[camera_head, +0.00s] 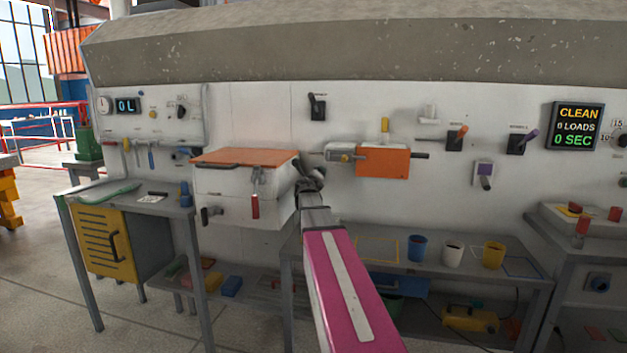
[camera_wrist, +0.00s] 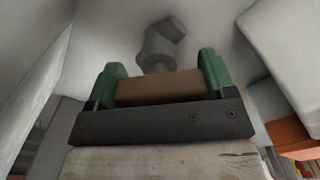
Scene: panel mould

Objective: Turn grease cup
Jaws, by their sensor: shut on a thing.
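My gripper shows in the wrist view (camera_wrist: 158,84), its two green fingers on either side of a brown, wide, rounded piece, the grease cup (camera_wrist: 158,89). The fingers touch it at both sides. A grey elbow-shaped fitting (camera_wrist: 160,46) stands just beyond the cup against the pale wall. In the head view my gripper (camera_head: 311,176) is at the white panel, right of the white box with the orange lid. The cup cannot be made out there, hidden by my gripper and arm.
The orange-lidded white box (camera_head: 245,185) stands close left of my gripper. An orange block (camera_head: 383,162) on the panel is close right. A grey table (camera_head: 470,268) with blue, white and yellow cups is below right. Levers sit higher on the panel.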

